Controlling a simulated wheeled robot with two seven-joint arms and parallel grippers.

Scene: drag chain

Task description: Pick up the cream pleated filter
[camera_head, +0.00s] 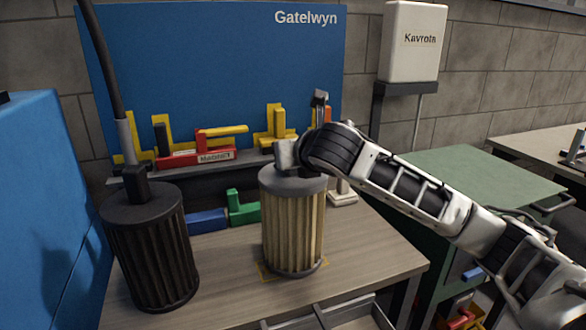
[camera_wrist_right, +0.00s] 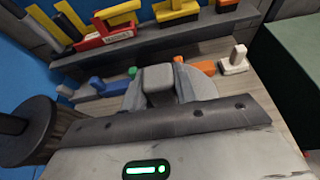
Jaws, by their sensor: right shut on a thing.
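The cream pleated filter (camera_head: 292,230) stands upright on the wooden bench in the head view, with a grey cap on top. My right gripper (camera_head: 288,154) is at its top from the right and is shut on it. In the right wrist view the filter's grey cap (camera_wrist_right: 203,86) shows just beyond the gripper, partly covered by a grey block. The exact contact of the fingers is hidden. My left gripper is in neither view.
A green-topped cabinet (camera_head: 480,180) stands right.

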